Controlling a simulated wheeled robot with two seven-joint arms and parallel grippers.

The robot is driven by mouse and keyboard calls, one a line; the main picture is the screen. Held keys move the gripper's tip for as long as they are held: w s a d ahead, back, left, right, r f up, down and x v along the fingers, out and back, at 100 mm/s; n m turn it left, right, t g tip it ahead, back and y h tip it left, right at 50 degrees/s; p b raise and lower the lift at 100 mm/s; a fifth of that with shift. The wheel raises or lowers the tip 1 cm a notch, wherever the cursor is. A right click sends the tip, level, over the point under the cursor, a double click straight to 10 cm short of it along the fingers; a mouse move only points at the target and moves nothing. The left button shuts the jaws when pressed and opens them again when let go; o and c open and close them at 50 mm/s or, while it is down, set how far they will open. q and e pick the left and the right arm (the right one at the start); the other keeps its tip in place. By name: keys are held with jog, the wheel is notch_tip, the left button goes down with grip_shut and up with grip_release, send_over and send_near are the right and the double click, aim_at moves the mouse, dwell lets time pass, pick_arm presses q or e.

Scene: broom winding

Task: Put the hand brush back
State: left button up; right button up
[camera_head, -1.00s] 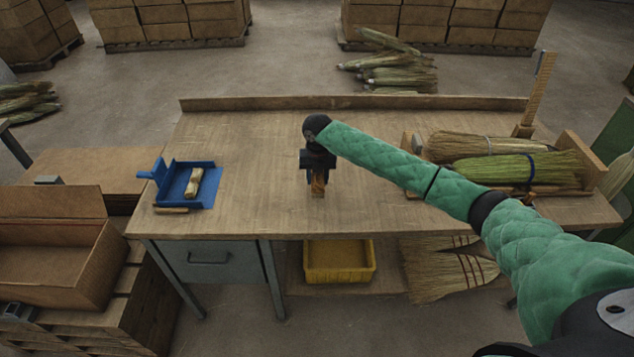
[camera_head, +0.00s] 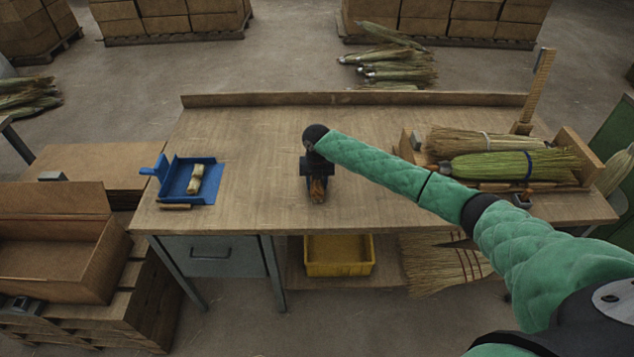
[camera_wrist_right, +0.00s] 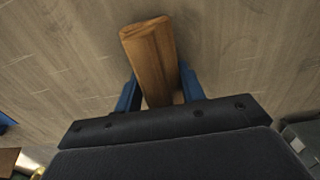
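My right gripper (camera_head: 317,184) is over the middle of the workbench, near its front edge, pointing down. A brown wooden piece (camera_head: 318,192) is between its fingers; it looks like the hand brush's handle or back, but no bristles show. In the right wrist view this wooden piece (camera_wrist_right: 150,60) stands out past the blue fingers (camera_wrist_right: 158,92), which appear closed on its two sides. Whether it touches the bench top I cannot tell. A blue dustpan (camera_head: 207,170) lies on the bench at the left with a pale tan bundle (camera_head: 195,179) in it. My left gripper is not in view.
The workbench (camera_head: 255,140) is clear between dustpan and right arm. A wooden tray (camera_head: 573,146) with broom heads (camera_head: 510,165) and an upright wooden post (camera_head: 538,90) stand at the right. A raised ledge (camera_head: 350,98) runs along the back. A yellow bin (camera_head: 338,256) sits below.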

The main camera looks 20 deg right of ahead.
jog(key=o, duration=0.4)
jog(key=shift+c, duration=0.2)
jog(key=shift+r, duration=0.1)
jog(key=shift+r, duration=0.2)
notch_tip(320, 180, up, 6)
jog(key=shift+f+b, duration=0.2)
jog(key=shift+b, duration=1.05)
notch_tip(320, 180, up, 5)
jog(key=shift+b, duration=0.7)
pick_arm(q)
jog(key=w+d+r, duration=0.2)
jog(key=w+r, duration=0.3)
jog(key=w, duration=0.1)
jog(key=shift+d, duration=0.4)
pick_arm(e)
jog(key=shift+r, duration=0.55)
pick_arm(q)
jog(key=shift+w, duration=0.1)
